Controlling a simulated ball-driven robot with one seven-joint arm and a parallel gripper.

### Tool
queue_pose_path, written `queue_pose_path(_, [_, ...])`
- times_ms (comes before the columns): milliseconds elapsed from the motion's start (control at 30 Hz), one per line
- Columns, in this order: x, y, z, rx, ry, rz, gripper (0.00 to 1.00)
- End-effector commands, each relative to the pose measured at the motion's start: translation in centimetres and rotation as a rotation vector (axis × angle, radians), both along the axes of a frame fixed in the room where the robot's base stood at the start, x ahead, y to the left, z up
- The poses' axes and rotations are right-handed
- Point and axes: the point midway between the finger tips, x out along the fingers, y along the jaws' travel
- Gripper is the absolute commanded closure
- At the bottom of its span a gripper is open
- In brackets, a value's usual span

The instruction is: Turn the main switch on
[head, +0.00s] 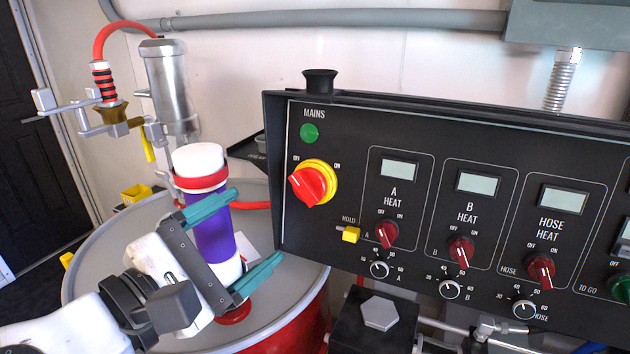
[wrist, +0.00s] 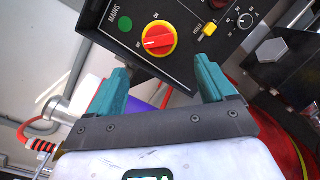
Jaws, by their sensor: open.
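The main switch (head: 313,185) is a red rotary knob on a yellow round base, under the word MAINS at the left of the black control panel (head: 350,260). The knob also shows in the wrist view (wrist: 158,41), just beyond the fingertips. My gripper (head: 258,225) is open, with teal fingers spread to the left of the panel and below the knob's height. In the wrist view my gripper (wrist: 164,72) has nothing between its fingers and does not touch the knob.
A green round lamp (head: 309,133) sits above the knob and a yellow HOLD switch (head: 351,235) below right. Several heat knobs and displays lie further right. A drum (head: 110,235) with a purple and white cylinder (head: 213,235) stands behind my gripper.

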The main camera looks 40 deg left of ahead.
Motion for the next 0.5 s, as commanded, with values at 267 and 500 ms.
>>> queue_pose_path(267, [2.8, 0.2, 0.2, -0.003, -0.004, -0.002, 0.17])
queue_pose_path(500, [7.2, 0.5, 0.2, -0.004, -0.004, -0.002, 0.17])
